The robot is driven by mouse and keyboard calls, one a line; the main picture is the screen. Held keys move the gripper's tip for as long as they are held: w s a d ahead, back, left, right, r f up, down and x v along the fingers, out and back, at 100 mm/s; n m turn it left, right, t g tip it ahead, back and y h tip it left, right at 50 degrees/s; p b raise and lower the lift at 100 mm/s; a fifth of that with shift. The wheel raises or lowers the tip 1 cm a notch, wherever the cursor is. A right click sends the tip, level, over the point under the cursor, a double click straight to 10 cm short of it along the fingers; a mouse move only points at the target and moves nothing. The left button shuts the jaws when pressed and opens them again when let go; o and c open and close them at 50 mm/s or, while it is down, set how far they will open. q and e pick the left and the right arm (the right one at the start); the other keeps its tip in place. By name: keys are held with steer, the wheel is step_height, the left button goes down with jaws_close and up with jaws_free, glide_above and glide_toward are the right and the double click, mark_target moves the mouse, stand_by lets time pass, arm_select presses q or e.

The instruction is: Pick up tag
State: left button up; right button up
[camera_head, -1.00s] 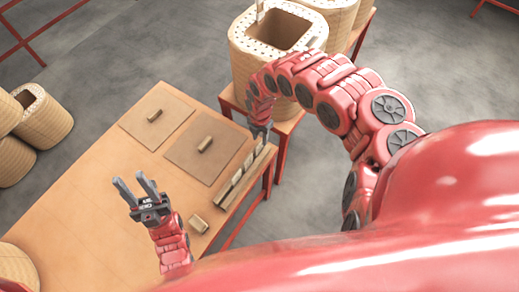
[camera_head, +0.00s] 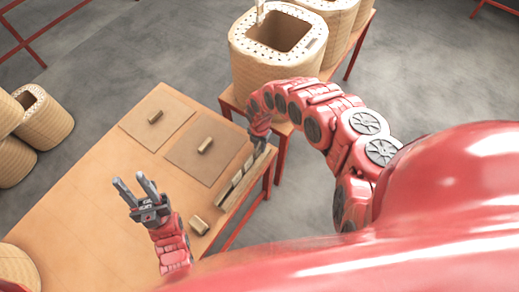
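Several pale tags (camera_head: 237,177) stand in a row in a narrow wooden holder (camera_head: 228,203) along the table's right edge. My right gripper (camera_head: 259,147) is at the far end of this row, pointing down, close to the farthest tag. Its fingertips are small and partly hidden, so I cannot tell whether they are open or touch a tag. My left gripper (camera_head: 135,190) is open and empty above the near part of the table, fingers pointing away.
The wooden table (camera_head: 90,220) carries two flat boards (camera_head: 200,165) with small handles and a loose wooden block (camera_head: 199,225). A large coil (camera_head: 275,65) stands on a red-legged stand beyond my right gripper. More coils (camera_head: 40,118) are at left. The table's left part is clear.

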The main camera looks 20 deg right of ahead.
jaws_close()
steer(key=shift+r, duration=0.15)
